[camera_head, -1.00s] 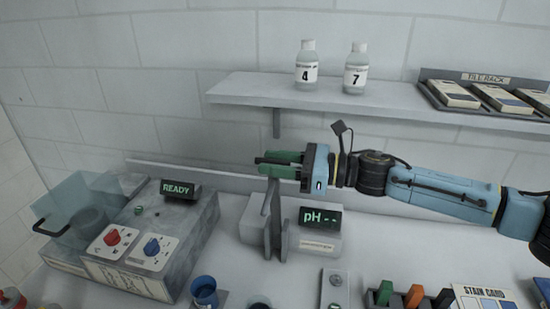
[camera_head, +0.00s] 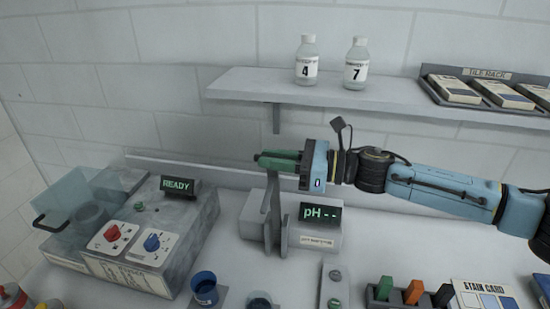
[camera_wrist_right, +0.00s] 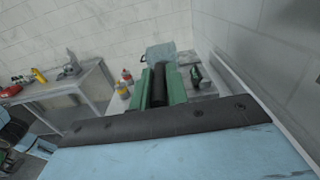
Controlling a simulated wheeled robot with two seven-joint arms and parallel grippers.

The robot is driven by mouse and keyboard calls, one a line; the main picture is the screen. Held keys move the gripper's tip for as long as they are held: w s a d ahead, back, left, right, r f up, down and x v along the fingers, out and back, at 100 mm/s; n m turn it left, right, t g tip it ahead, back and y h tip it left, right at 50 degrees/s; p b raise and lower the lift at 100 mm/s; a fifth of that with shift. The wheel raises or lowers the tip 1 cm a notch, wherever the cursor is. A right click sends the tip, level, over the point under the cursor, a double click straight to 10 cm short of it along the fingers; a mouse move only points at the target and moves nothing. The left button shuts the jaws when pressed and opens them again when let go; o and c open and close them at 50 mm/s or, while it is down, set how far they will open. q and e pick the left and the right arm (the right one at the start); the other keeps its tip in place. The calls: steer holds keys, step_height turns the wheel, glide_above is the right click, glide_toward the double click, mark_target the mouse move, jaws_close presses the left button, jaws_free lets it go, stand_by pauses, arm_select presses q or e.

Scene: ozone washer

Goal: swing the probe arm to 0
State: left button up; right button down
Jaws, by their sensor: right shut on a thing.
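The pH meter (camera_head: 321,213) stands on the bench with its display reading "pH --". The grey probe arm (camera_head: 272,192) rises on its stand at the meter's left side. My right gripper (camera_head: 272,160) comes in from the right at the top of the probe arm, with its green fingers pointing left. It is shut on the probe arm. In the right wrist view, a dark round bar (camera_wrist_right: 159,86) lies between the green fingers (camera_wrist_right: 161,88). The fingers partly hide the arm's top, and I see no angle scale. My left gripper is not in view.
A grey machine (camera_head: 185,225) reading "READY" stands to the left, with a clear lid. A shelf (camera_head: 260,88) above holds two bottles and a tile rack (camera_head: 485,74). Blue cups (camera_head: 204,290) and a pen holder (camera_head: 405,300) stand in front.

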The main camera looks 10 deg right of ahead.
steer(key=s+a+f+n+b, duration=0.2)
steer(key=s+f+b, duration=0.1)
steer(key=s, duration=0.3)
steer(key=s+a+f+n+b, duration=0.1)
steer(key=s+f+n+b, duration=0.2)
steer(key=s, duration=0.3)
steer(key=shift+a+f, duration=0.4)
steer(key=shift+f, duration=0.1)
steer(key=c, duration=1.4)
jaws_free()
steer(key=shift+f, duration=0.1)
steer(key=b+v, duration=0.6)
steer(key=v, duration=0.7)
steer(key=shift+s+r, duration=0.2)
steer(key=shift+r, duration=0.1)
